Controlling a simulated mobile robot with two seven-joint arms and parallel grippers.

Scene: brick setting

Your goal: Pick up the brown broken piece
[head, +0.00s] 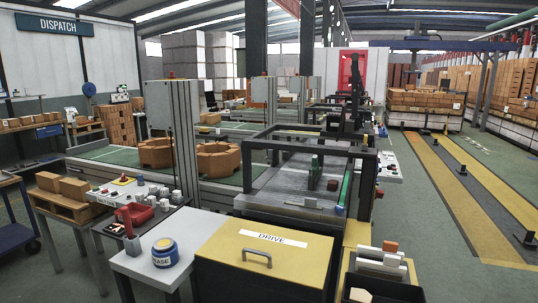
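A small dark brown block (332,184) lies on the grey bed of the framed machine, right of an upright dark green object (316,172). It is too small to tell whether it is broken. A tan piece (360,295) lies lower in that bin, partly cut off by the bottom edge. I cannot tell which of these is the brown broken piece. Neither of my grippers shows in the head view.
A yellow cabinet marked DRIVE (308,272) stands in front of the machine. A blue tub (165,253) and a red tray (134,215) stand on tables at the left. Brown bricks (62,186) lie on a pallet. Free floor (425,215) lies at the right.

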